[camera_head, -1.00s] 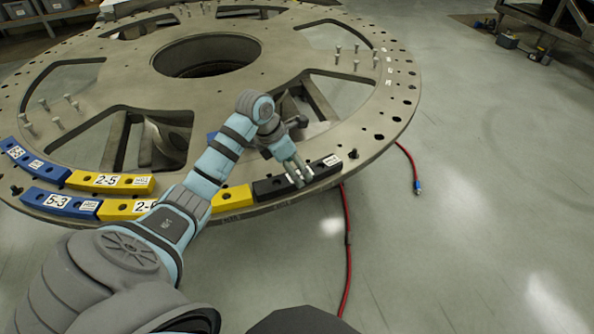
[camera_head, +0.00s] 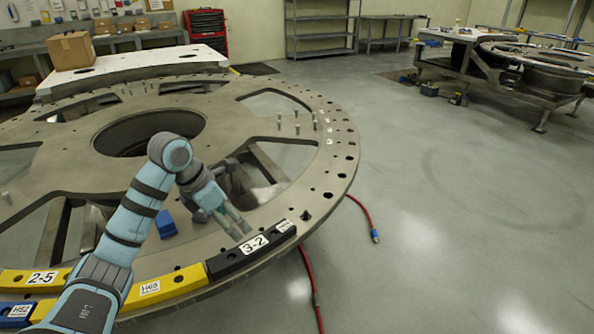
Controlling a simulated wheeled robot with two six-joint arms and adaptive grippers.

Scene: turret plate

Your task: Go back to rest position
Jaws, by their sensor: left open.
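My left gripper (camera_head: 237,229) reaches in from the left over the turret plate (camera_head: 300,150). Its fingers are apart and point down toward the black block labelled 3-2 (camera_head: 228,262), just behind it. I cannot tell whether the fingertips touch that block. The block lies on the plate's near rim, end to end with a yellow block (camera_head: 180,283). My right gripper is not in view.
A small blue block (camera_head: 165,224) lies on the plate beside my forearm. A yellow block labelled 2-5 (camera_head: 32,278) is at the left. A red hose (camera_head: 312,288) hangs to the floor. A cardboard box (camera_head: 71,51) stands behind. The floor at right is clear.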

